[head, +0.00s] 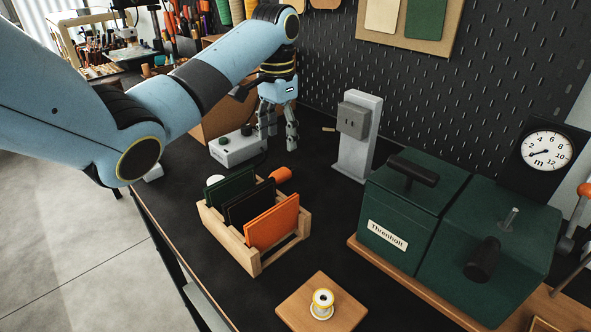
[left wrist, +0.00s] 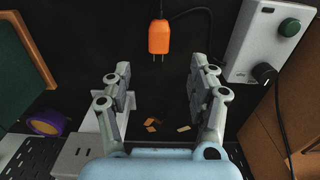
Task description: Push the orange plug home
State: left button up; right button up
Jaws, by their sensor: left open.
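The orange plug (head: 281,174) lies on the dark bench behind the card rack. In the left wrist view the plug (left wrist: 159,38) shows two metal prongs pointing toward my gripper, and a black cord runs from it. A grey socket (head: 354,120) with slots is fixed on a pale upright post (head: 357,160) to the right; its slotted top also shows at the lower left of the wrist view (left wrist: 75,158). My left gripper (head: 279,137) is open and empty, pointing down above the bench between control box and post. The plug lies beyond its fingertips (left wrist: 160,70). My right gripper is out of view.
A grey control box (head: 238,148) with knobs stands left of the plug. A wooden rack (head: 248,262) holds green, black and orange panels. Green press boxes (head: 405,215) fill the right. A wooden block with a spool (head: 322,302) is in front. A pegboard (head: 400,80) stands behind.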

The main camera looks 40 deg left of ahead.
aim_at(280, 172)
pick_arm(q)
jog(key=f, duration=0.4)
jog(key=shift+s, duration=0.35)
jog(key=shift+w+f, duration=0.15)
jog(key=shift+f, duration=0.1)
notch_tip(280, 172, down, 4)
jog(key=shift+d+f, duration=0.1)
jog(key=shift+f, duration=0.5)
jog(key=shift+r, duration=0.1)
jog(key=c, duration=1.2)
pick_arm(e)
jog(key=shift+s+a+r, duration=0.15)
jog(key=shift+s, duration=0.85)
